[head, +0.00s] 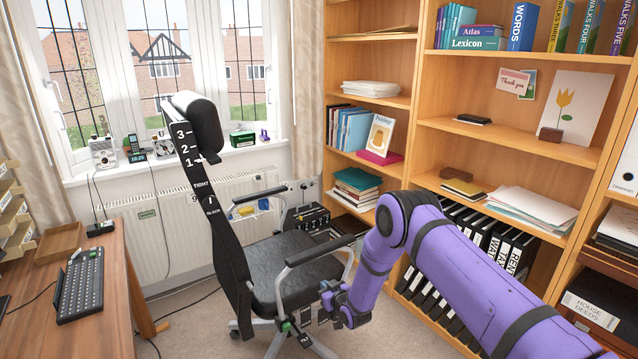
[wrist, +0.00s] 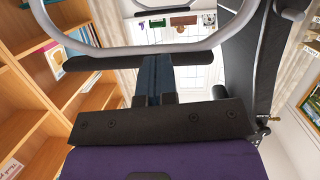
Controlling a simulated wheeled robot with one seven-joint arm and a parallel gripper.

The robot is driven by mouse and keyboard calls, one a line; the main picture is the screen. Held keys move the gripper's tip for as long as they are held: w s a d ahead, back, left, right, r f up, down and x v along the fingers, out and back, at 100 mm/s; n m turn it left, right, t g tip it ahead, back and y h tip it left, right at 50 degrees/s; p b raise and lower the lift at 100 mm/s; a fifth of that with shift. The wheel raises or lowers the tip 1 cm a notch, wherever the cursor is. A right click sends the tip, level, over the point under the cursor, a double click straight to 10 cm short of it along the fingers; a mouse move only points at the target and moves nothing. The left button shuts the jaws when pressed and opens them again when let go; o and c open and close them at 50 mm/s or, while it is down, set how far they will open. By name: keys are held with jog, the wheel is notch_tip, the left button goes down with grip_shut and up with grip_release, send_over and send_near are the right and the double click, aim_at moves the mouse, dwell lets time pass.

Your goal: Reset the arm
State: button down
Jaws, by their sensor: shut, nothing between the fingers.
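My purple arm reaches in from the lower right of the head view and bends down at its elbow. My gripper (head: 326,290) is low in front of the office chair (head: 290,268), near the front of its seat and below the nearer armrest (head: 320,249). Its fingers are small and partly hard to make out there. In the wrist view my gripper (wrist: 158,82) shows its fingers together with nothing held. A grey armrest loop (wrist: 95,40) of the chair and its dark pad lie close beyond the fingers; I cannot tell whether they touch.
A wooden bookcase (head: 428,88) with books and binders stands at the right, near my arm. A desk (head: 100,300) with a keyboard (head: 80,284) is at the left. A radiator (head: 160,235) is below the window. Some carpet (head: 395,335) is clear in front.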

jog(key=w+d+r+m+g+h, duration=0.1)
jog(key=d+r, duration=0.3)
jog(key=r, duration=0.8)
jog(key=w+d+r+h, duration=0.2)
jog(key=d+r, duration=0.1)
jog(key=r, duration=1)
jog(key=s+d+r+m+g+h, duration=0.1)
jog(key=s+d+r, duration=0.4)
jog(key=r, duration=0.5)
jog(key=s+d+r+m+g+h, duration=0.1)
jog(key=s+d+r, duration=0.35)
jog(key=r, duration=0.45)
jog(key=s+d+r+m+g+h, duration=0.1)
jog(key=s+d+r, duration=0.4)
jog(key=s, duration=0.5)
jog(key=s+d+r+g+h, duration=0.1)
jog(key=s+d+r, duration=0.1)
jog(key=s+r, duration=0.65)
jog(key=s+d+f+m+g, duration=0.1)
jog(key=s+d, duration=0.1)
jog(key=s, duration=1.1)
jog(key=s+d+f+m+g, duration=0.1)
jog(key=s+d+g, duration=0.1)
jog(key=s, duration=1.2)
jog(key=shift+d, duration=0.3)
jog(key=shift+w, duration=0.1)
